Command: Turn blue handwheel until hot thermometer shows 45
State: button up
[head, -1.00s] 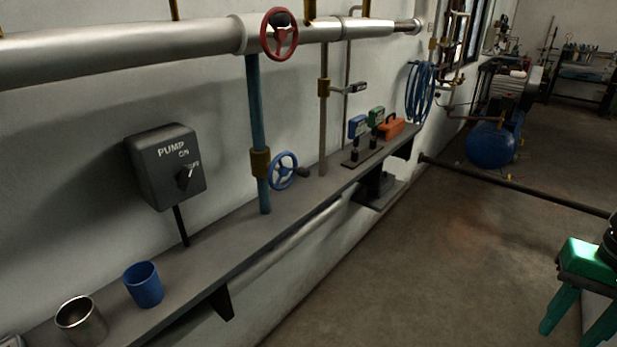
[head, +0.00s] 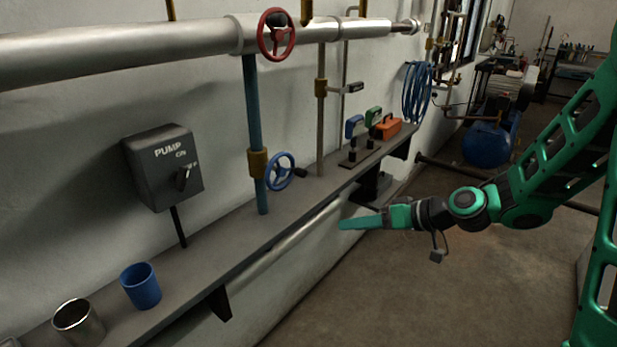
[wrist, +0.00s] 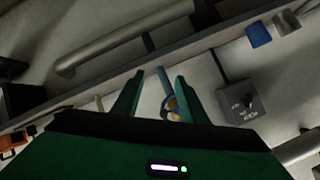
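The blue handwheel (head: 280,172) with a dark knob sits on the blue vertical pipe (head: 255,115), just above the shelf. In the wrist view part of the blue handwheel (wrist: 171,104) shows beyond and between the fingers. My gripper (head: 343,224) is in front of the shelf, right of and below the handwheel in the head view, apart from it. In the wrist view my gripper (wrist: 160,76) has its two green fingers spread, with nothing held. I cannot make out a hot thermometer or its reading.
A red handwheel (head: 276,34) is on the big overhead pipe. The shelf (head: 215,235) carries a blue cup (head: 141,286), a metal cup (head: 78,322), small blue-topped and green-topped devices and an orange box (head: 386,128). The pump switch box (head: 163,167) is on the wall. The floor is open.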

jog(key=w+a+r+t+y, duration=0.2)
jog(key=w+a+r+y, duration=0.1)
jog(key=w+a, duration=0.1)
jog(key=m+t, duration=0.3)
send_near(306, 174)
jog(key=shift+y, duration=0.4)
jog(key=x, duration=0.9)
jog(key=shift+w+a+f, duration=0.15)
jog(key=shift+a+f, duration=0.05)
jog(key=shift+f, duration=0.05)
grip_shut()
jog(key=shift+d, duration=0.2)
jog(key=shift+a+r, duration=0.1)
